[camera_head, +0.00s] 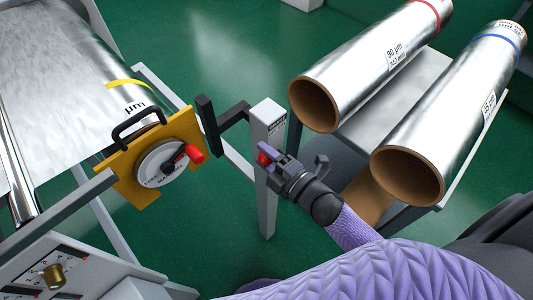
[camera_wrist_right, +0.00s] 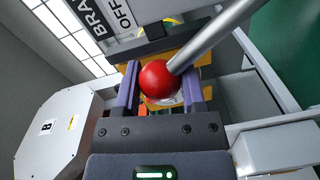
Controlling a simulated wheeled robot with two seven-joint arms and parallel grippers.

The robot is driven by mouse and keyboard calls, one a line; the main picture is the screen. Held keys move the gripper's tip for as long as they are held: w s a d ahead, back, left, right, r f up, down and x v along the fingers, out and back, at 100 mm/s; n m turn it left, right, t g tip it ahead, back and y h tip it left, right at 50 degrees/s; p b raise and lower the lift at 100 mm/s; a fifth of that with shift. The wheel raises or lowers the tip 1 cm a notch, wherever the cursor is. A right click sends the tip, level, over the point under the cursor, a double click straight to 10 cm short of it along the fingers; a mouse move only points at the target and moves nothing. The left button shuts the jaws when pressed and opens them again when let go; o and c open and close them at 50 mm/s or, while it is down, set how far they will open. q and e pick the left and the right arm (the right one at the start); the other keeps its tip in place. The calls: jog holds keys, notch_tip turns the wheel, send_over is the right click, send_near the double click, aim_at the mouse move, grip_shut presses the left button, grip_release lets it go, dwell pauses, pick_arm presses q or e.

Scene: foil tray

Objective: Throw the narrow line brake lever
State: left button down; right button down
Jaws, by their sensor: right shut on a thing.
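The brake lever is a metal rod (camera_wrist_right: 215,38) ending in a red ball knob (camera_wrist_right: 158,80). In the right wrist view the ball sits between the two purple fingers of my right gripper (camera_wrist_right: 159,92), and the rod runs up to the right. In the head view my right gripper (camera_head: 266,156) is at the side of a grey post (camera_head: 268,125), with the red knob (camera_head: 263,159) showing at its fingertips. The gripper hides most of the lever there. A sign (camera_wrist_right: 112,14) with "BRA" and "OFF" shows in the wrist view. My left gripper is out of view.
A yellow plate (camera_head: 183,127) with a round dial and red handle (camera_head: 195,154) stands left of the post. Two foil rolls (camera_head: 370,65) (camera_head: 455,105) lie on a grey stand (camera_head: 410,85) at right. A control panel (camera_head: 48,272) is at lower left.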

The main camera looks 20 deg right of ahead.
jog(key=shift+s+f, duration=0.1)
jog(key=shift+f, duration=0.05)
jog(key=shift+c, duration=0.9)
grip_release()
jog(key=v, duration=1)
jog(key=shift+p, duration=0.45)
jog(key=s+d+f+m+g+h, duration=0.1)
jog(key=s+f+m+g+h, duration=0.35)
jog(key=f, duration=0.75)
jog(key=s+d+f+m+g+h, duration=0.2)
jog(key=s+f+m+g, duration=0.2)
jog(key=s+f+m, duration=0.5)
jog(key=s+a+f+m+g+b, duration=0.1)
jog(key=s+f+m+g, duration=0.3)
jog(key=s+f+g, duration=0.3)
jog(key=s+f, duration=0.1)
jog(key=s, duration=0.2)
jog(key=shift+s+a+f, duration=0.3)
jog(key=shift+a+f, duration=0.05)
jog(key=shift+a, duration=0.05)
